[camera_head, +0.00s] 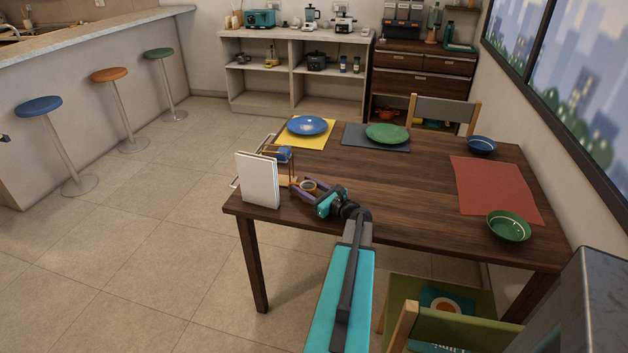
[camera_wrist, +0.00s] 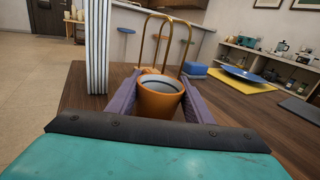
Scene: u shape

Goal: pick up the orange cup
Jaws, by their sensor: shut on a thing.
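The orange cup (camera_wrist: 159,100) is upright between the two purple fingers of my gripper (camera_wrist: 160,98) in the wrist view. The fingers press on its left and right sides. The cup looks empty inside. In the head view my gripper (camera_head: 308,192) is at the left front part of the wooden table, with the small orange cup (camera_head: 308,186) between its fingers. I cannot tell whether the cup's base touches the table; its lower part is hidden in the wrist view by my gripper's body.
A white upright book-like block (camera_head: 258,181) stands left of the cup. A brass wire holder (camera_wrist: 167,42) and a blue item (camera_wrist: 195,69) are just behind it. The table's middle is clear.

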